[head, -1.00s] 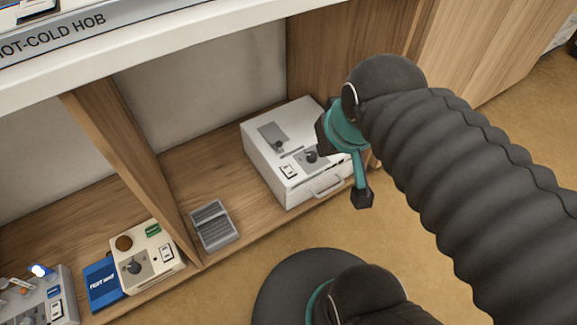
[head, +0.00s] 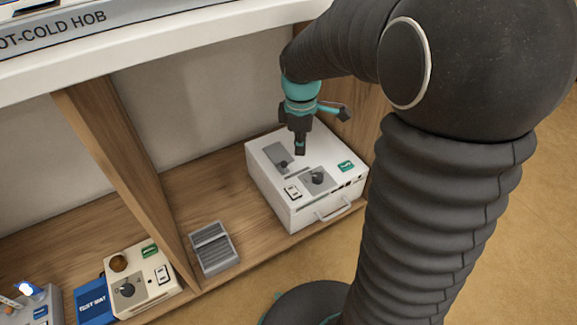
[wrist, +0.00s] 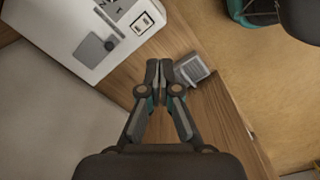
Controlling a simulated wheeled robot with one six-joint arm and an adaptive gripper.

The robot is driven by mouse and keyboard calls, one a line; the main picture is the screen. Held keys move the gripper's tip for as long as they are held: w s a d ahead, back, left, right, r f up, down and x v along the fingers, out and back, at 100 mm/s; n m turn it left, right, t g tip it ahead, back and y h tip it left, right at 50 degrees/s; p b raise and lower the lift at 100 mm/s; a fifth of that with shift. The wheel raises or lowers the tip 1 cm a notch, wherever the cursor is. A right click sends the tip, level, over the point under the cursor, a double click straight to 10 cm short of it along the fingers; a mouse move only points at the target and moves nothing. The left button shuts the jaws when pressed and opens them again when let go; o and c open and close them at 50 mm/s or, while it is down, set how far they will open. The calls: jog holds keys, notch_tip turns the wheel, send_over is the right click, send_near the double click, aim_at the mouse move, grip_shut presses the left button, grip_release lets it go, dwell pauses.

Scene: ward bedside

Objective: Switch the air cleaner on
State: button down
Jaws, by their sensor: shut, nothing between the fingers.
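A white box-shaped unit (head: 283,207) stands on the wooden shelf, with a front handle. I cannot read a name on it, so I cannot tell whether it is the air cleaner. Its top has a grey plate (head: 278,154), a dark knob (head: 317,178) and a small framed rocker switch (head: 293,192). The switch also shows in the wrist view (wrist: 142,24); its position is too small to tell. My gripper (head: 300,149) points down above the unit's top in the head view, its fingers shut and empty. In the wrist view the fingertips (wrist: 160,65) appear beside the unit.
A grey ribbed block (head: 213,247) lies on the shelf left of the unit. A wooden divider (head: 125,160) separates it from a cream device (head: 143,282) with a knob and switch. A blue packet (head: 92,302) lies farther left. The white countertop (head: 170,62) overhangs the shelf.

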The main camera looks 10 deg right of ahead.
aim_at(296, 194)
jog(key=w+f+n+g+b, duration=0.1)
jog(key=w+f+n, duration=0.5)
jog(key=f+n, duration=0.1)
jog(key=shift+f+g, duration=0.3)
jog(key=shift+f, duration=0.5)
jog(key=shift+s+a, duration=0.1)
jog(key=f, duration=0.4)
jog(key=s+f+b, duration=0.1)
jog(key=f, duration=0.4)
jog(key=f+b, duration=0.1)
jog(key=f, duration=0.4)
jog(key=shift+s+d, duration=0.3)
